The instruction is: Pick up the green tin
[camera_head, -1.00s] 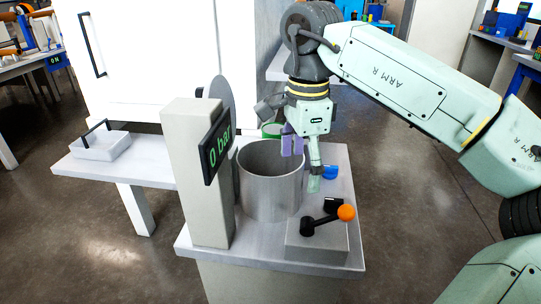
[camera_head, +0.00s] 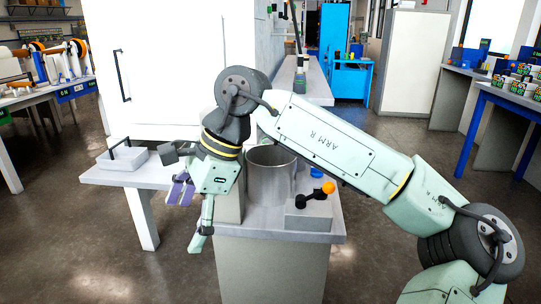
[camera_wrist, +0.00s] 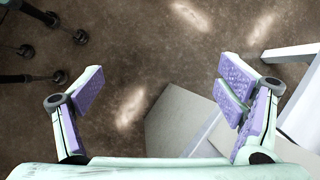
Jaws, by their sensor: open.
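I cannot make out the green tin in either view now. The area behind the metal pot (camera_head: 270,182) is partly covered by my arm in the head view. My gripper (camera_head: 190,212) hangs in front of the left side of the bench, left of the pot, with its fingers pointing down. It is open and empty. In the wrist view the purple-padded fingers (camera_wrist: 160,85) are wide apart, with only floor and a grey bench corner below them.
The bench (camera_head: 285,228) carries a lever with an orange knob (camera_head: 328,188) right of the pot. A white cabinet (camera_head: 165,75) stands behind. Floor in front is clear.

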